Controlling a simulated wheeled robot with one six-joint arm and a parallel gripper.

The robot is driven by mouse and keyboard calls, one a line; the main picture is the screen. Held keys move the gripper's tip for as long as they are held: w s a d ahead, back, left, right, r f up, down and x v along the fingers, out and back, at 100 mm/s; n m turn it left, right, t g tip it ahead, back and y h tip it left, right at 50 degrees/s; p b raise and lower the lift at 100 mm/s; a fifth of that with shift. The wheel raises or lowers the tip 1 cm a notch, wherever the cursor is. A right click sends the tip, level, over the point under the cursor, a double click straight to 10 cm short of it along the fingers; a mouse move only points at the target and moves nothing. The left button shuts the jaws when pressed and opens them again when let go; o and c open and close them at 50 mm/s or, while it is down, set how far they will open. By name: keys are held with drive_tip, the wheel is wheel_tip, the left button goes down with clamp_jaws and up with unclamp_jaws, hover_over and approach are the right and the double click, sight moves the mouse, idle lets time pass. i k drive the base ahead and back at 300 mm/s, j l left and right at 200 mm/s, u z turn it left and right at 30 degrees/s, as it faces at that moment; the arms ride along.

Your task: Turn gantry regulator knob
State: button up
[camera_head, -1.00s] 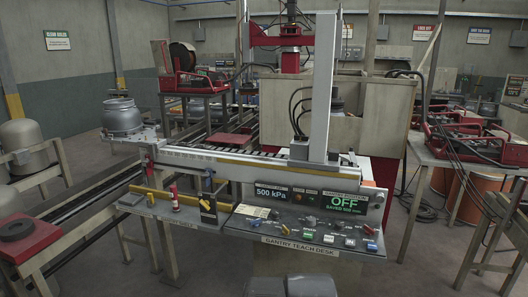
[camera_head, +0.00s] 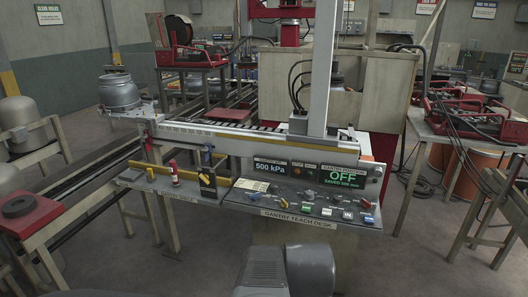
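The gantry teach desk (camera_head: 298,222) stands ahead of me, with a sloped grey control panel. A display (camera_head: 268,165) at its upper left reads 500 kPa. A larger display (camera_head: 344,178) reads OFF in green. Several small controls line the panel, including a yellow-orange one (camera_head: 283,220), a dark round one (camera_head: 309,195) and a blue one (camera_head: 369,220). Their labels are too small to read, so I cannot tell which is the regulator knob. My gripper's fingers are not in view. Grey rounded parts of my arm show at the bottom centre, in front of the desk.
The gantry's upright post (camera_head: 322,75) rises behind the desk. A red-topped stand (camera_head: 30,215) is at far left. Floor is clear at lower right.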

sight(274, 187)
drive_tip(key=i+j, duration=0.4)
drive_tip(key=i, duration=0.15)
drive_tip(key=i+j, duration=0.4)
drive_tip(key=i+l+z, duration=0.05)
drive_tip(key=i, duration=0.05)
